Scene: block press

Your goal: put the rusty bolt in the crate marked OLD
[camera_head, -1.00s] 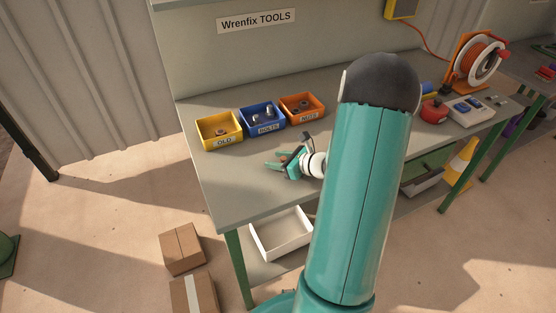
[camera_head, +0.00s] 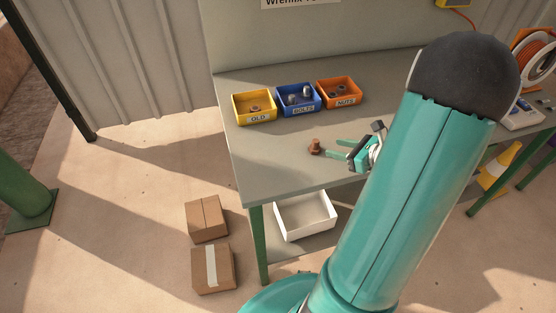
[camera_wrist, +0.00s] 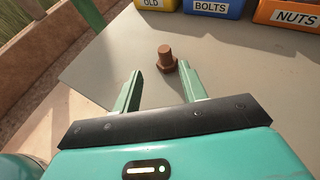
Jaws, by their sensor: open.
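The rusty bolt (camera_head: 315,147) stands upright on its head on the bench, near the front edge. In the wrist view the brown bolt (camera_wrist: 167,59) is just beyond the fingertips, in front of the right finger. My gripper (camera_head: 335,148) is open and empty, right of the bolt, its fingers pointing at it. Both fingers of my gripper (camera_wrist: 160,80) show apart in the wrist view. The yellow crate marked OLD (camera_head: 256,119) is at the back left of the bench with a small rusty piece in it; part of this crate also shows in the wrist view (camera_wrist: 152,5).
The blue BOLTS crate (camera_head: 303,109) and orange NUTS crate (camera_head: 345,102) stand right of the OLD crate. The grey bench top (camera_head: 262,165) is clear between bolt and crates. A white tray (camera_head: 305,228) is below, cardboard boxes (camera_head: 207,220) on the floor.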

